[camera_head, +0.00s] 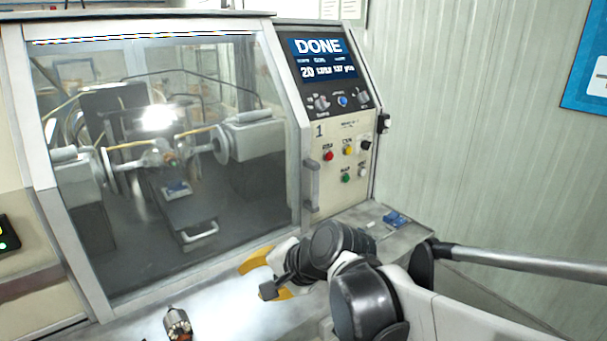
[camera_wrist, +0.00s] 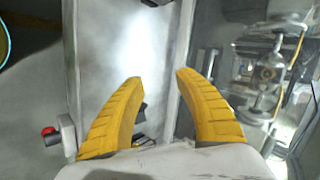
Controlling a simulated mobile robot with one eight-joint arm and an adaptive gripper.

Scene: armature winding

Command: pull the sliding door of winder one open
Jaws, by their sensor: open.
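The sliding door (camera_head: 175,160) of winder one is a large glass pane in a pale frame, and it stands closed across the front of the machine. Its upright grey handle (camera_head: 312,186) is at the door's right edge, beside the panel marked 1. My gripper (camera_head: 262,279) has yellow fingers and is below and left of the handle, apart from it, over the front ledge. In the wrist view my gripper (camera_wrist: 158,80) is open, with nothing clearly held between the fingers. The glass shows on the right there; I cannot make out the handle for certain.
The control panel (camera_head: 345,150) reads DONE and carries knobs and coloured buttons. An armature (camera_head: 178,324) stands on the front ledge (camera_head: 225,310), left of my gripper. A small blue item (camera_head: 395,219) lies on the ledge at right. A ribbed wall (camera_head: 470,130) bounds the right side.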

